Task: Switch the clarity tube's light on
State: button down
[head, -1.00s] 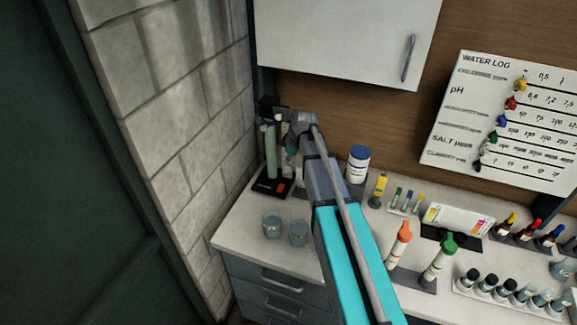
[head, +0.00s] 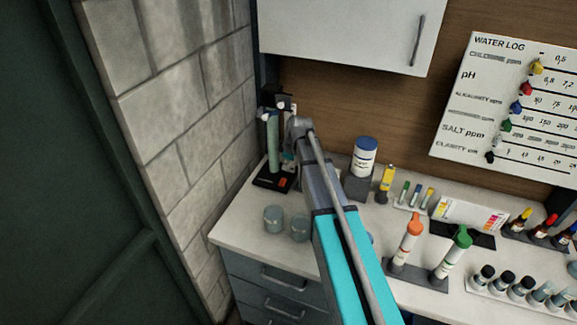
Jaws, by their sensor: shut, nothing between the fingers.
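The clarity tube (head: 273,143) is a tall greenish tube standing upright at the back left of the counter, by the block wall. Its black base (head: 266,181) carries a small red switch (head: 284,182) on its right side. I cannot tell from its look whether the light is on. My arm reaches from the bottom of the head view to just right of the tube. My gripper (head: 289,158) is mostly hidden behind my wrist; the little that shows is beside the tube, above the base. It is shut and empty. I cannot tell whether it touches anything.
Two glass cups (head: 273,219) (head: 299,228) stand in front of the base. A blue-capped white bottle (head: 364,158) and a yellow vial (head: 387,180) stand right of my arm. The wall cabinet (head: 345,30) hangs above. The block wall (head: 180,130) closes the left side.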

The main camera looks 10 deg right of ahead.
aim_at(283, 179)
jog(key=b+x, duration=0.1)
jog(key=x, duration=0.1)
jog(key=shift+f+b, duration=0.3)
jog(key=shift+b, duration=0.1)
jog(key=shift+w+d+f+b, duration=0.1)
jog(key=shift+f+b, duration=0.75)
jog(key=shift+b, duration=0.05)
jog(key=shift+w+d+f+b, duration=0.1)
jog(key=shift+w+f+b, duration=0.05)
jog(key=shift+f+b, duration=0.75)
jog(key=shift+a, duration=0.1)
